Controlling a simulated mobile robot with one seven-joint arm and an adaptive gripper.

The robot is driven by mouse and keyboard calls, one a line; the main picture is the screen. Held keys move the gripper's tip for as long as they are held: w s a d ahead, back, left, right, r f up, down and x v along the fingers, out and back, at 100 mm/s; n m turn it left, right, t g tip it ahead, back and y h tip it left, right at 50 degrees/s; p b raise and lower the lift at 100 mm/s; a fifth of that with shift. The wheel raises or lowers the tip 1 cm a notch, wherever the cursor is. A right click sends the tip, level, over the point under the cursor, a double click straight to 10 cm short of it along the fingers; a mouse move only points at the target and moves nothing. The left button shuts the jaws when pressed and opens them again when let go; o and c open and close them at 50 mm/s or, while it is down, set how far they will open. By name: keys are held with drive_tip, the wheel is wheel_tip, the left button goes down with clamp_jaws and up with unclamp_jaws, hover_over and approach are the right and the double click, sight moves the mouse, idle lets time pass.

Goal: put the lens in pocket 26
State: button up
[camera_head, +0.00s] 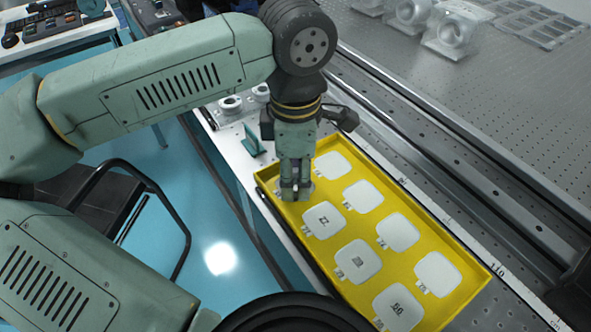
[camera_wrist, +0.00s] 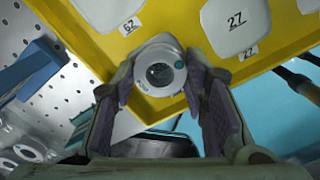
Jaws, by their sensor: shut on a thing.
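The lens (camera_wrist: 160,72), a small round grey mount with a dark centre, is between the two fingers of my gripper (camera_wrist: 162,85) in the wrist view. Beyond the lens in the wrist view are a white pocket marked 27 (camera_wrist: 235,22) and a partly cut-off pocket (camera_wrist: 105,10) whose tag looks like 62, not clearly readable. I cannot make out a 26. The height of the lens above the tray is unclear.
Several other white pockets, such as one at the right (camera_head: 437,272), show bare in the tray. A green upright piece (camera_head: 252,142) and grey mounts (camera_head: 230,104) stand just beyond its left end. A metal rail (camera_head: 440,165) runs along its far side.

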sight(296, 179)
drive_tip(key=o, duration=1.1)
drive_tip(key=shift+f, duration=0.1)
drive_tip(key=shift+r+p, duration=0.35)
drive_tip(key=shift+p, duration=0.05)
wheel_tip(296, 179, up, 12)
drive_tip(key=shift+f+b, duration=0.15)
drive_tip(key=shift+b, duration=0.45)
